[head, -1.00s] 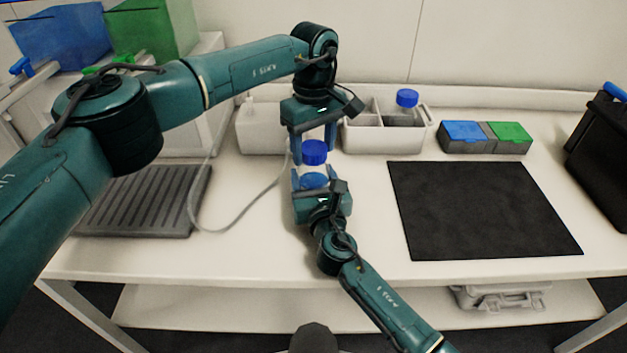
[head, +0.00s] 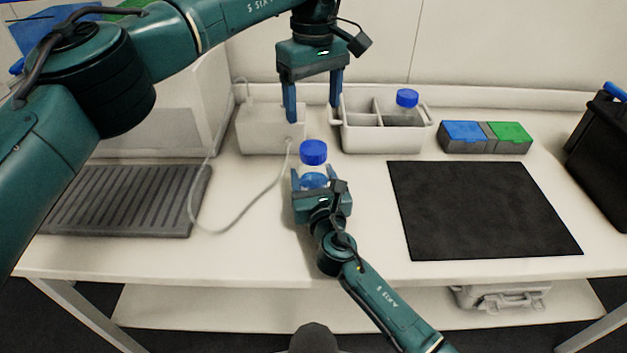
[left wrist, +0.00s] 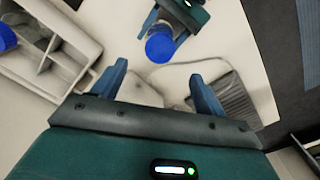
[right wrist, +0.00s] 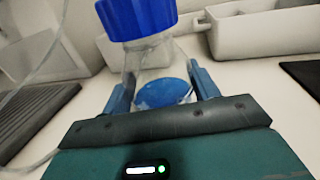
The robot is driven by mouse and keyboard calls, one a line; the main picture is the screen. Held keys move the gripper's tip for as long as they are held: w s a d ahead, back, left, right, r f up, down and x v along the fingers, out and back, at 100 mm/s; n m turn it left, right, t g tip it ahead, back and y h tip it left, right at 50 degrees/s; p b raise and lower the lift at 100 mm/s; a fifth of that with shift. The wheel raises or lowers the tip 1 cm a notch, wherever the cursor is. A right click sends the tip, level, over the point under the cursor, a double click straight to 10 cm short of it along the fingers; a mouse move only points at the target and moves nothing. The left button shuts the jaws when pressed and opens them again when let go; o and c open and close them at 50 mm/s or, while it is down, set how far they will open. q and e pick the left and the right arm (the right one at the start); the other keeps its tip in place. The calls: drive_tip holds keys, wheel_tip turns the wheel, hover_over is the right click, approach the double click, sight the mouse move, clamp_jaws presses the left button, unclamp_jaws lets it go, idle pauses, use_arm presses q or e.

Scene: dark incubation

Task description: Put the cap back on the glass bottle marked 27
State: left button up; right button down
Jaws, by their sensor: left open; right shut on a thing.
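A clear glass bottle (right wrist: 150,62) with a blue label patch stands upright in my right gripper (head: 322,182), which is shut on it. The blue cap (head: 313,152) sits on the bottle's mouth; it also shows in the right wrist view (right wrist: 137,12) and from above in the left wrist view (left wrist: 160,47). I cannot read a number on the bottle. My left gripper (head: 312,112) is open and empty, pointing down, above and a little behind the cap, clear of it.
A white divided caddy (head: 385,139) at the back holds another blue-capped bottle (head: 407,98). A blue-and-green-lidded box (head: 485,137) and a black mat (head: 480,210) lie to the right. A ridged grey tray (head: 125,205), a white device (head: 262,130) and its cable lie left.

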use_arm(q)
wheel_tip(320, 180, up, 2)
drive_tip(key=shift+r, duration=0.15)
use_arm(e)
drive_tip(key=shift+c, duration=1.6)
unclamp_jaws()
drive_tip(key=v, duration=1.2)
drive_tip(key=shift+f+p, duration=0.1)
drive_tip(key=shift+p, duration=0.2)
use_arm(q)
drive_tip(key=shift+r, duration=0.3)
use_arm(e)
drive_tip(key=shift+s+d, duration=0.1)
drive_tip(key=shift+s, duration=0.5)
